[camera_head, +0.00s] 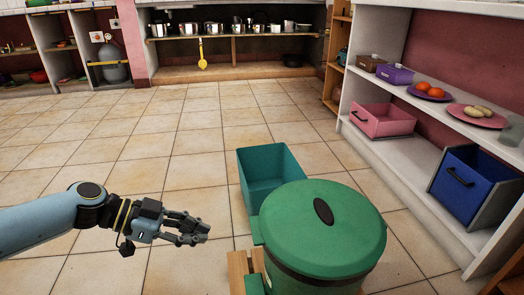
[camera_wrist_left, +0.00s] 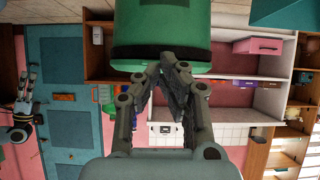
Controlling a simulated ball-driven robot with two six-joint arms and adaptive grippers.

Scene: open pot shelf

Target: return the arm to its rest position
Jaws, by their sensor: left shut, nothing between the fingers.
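My left gripper (camera_head: 198,230) reaches in from the left in the head view, over the tiled floor. It is shut and empty, left of a green lidded pot (camera_head: 322,225) and apart from it as far as I can tell. In the left wrist view the two fingers of the left gripper (camera_wrist_left: 168,62) come together in front of the green pot (camera_wrist_left: 158,30), which shows upside down at the top.
A teal open bin (camera_head: 268,170) stands behind the pot. A white shelf (camera_head: 440,215) at the right holds a pink drawer box (camera_head: 382,122), a blue box (camera_head: 468,190) and plates of food. Pots line a shelf (camera_head: 232,73) at the back. The tiled floor at left is clear.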

